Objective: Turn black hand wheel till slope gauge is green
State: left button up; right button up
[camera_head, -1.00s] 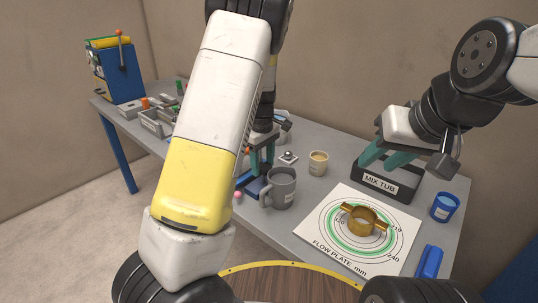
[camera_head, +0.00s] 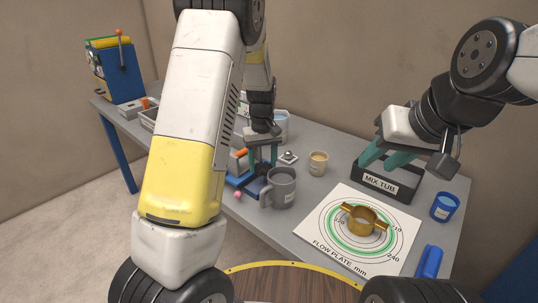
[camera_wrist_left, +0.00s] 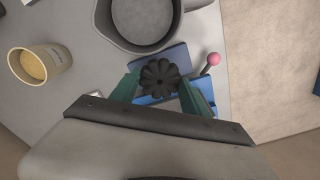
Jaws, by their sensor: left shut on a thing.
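The black hand wheel (camera_wrist_left: 159,78) is a dark lobed knob on a blue base (camera_wrist_left: 165,55), seen from above in the left wrist view. My left gripper (camera_wrist_left: 160,90) has its teal fingers on either side of the wheel, shut on it. In the head view my left gripper (camera_head: 262,160) points down over the blue device behind the grey mug, and the wheel is hidden there. I cannot make out the slope gauge or its colour. My right gripper (camera_head: 384,159) has its fingers apart at the mix tub (camera_head: 388,184), with nothing visible between them.
A grey mug (camera_head: 281,188) stands close beside the blue device, with a pink ball knob (camera_wrist_left: 213,59) nearby. A tan cup (camera_head: 318,162), a flow plate (camera_head: 332,254) with a brass ring (camera_head: 362,221), and a blue cup (camera_head: 445,207) are further right.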

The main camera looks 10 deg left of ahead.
aim_at(263, 166)
pick_arm(q)
jog(key=shift+m, duration=0.6)
jog(key=o, duration=1.4)
jog(key=shift+c, duration=0.2)
jog(key=shift+r, duration=3.9)
jog(key=shift+r, duration=0.1)
jog(key=s+a+r+m+t+h, duration=0.2)
jog(key=s+r+t, duration=0.1)
jog(key=s+r, duration=0.95)
jog(key=s+r+m+t, duration=0.1)
jog(key=s+m+t, duration=0.1)
jog(key=s, duration=1.1)
jog(key=shift+a+t, duration=0.25)
jog(key=shift+t, duration=0.35)
